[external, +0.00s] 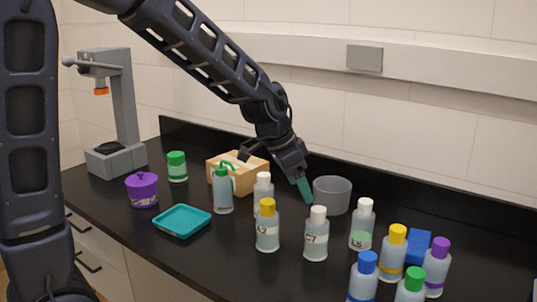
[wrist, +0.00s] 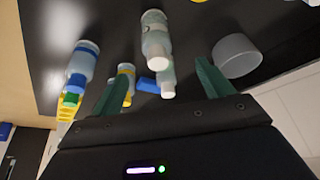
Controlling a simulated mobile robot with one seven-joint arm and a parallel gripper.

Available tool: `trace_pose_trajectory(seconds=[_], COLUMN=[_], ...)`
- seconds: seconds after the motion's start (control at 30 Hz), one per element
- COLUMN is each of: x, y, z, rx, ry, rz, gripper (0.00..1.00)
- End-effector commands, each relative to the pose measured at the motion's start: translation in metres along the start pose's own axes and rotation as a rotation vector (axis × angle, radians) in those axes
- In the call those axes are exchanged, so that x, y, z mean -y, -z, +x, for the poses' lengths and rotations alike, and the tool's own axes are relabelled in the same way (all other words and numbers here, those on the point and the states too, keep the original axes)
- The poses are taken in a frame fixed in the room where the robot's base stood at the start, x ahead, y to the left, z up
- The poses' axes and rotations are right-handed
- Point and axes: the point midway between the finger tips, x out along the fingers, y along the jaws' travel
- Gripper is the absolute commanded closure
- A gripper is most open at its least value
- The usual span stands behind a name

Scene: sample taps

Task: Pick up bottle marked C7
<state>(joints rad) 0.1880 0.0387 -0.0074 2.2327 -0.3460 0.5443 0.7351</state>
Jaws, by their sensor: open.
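The bottle marked C7 (external: 316,240) is clear with a white cap and a white label. It stands upright on the black bench, near the middle of the external view. My gripper (external: 302,188) is above and behind it, with a teal finger pointing down; the other finger is not clear there. In the wrist view my gripper (wrist: 160,88) has its two teal fingers wide apart with nothing held. A white-capped bottle (wrist: 154,28) with a label, apparently C7, lies beyond the fingertips in that view; its marking is too small to read.
Bottle L5 (external: 361,228) and a grey cup (external: 332,194) stand right of and behind C7. A yellow-capped bottle (external: 267,232) stands close on its left. Several bottles and a blue block (external: 418,244) crowd the right. A teal tray (external: 181,221) lies left.

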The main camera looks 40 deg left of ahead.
Motion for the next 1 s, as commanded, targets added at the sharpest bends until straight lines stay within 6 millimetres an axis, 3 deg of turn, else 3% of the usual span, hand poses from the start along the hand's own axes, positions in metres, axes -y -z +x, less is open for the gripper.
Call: trace_pose_trajectory(seconds=[0.6,1.0], x=[0.0,-0.005], y=[0.008,0.011], z=[0.066,0.088], rx=[0.001,0.002], ry=[-0.006,-0.007], rz=[0.022,0.024], gripper=[0.21,0.21])
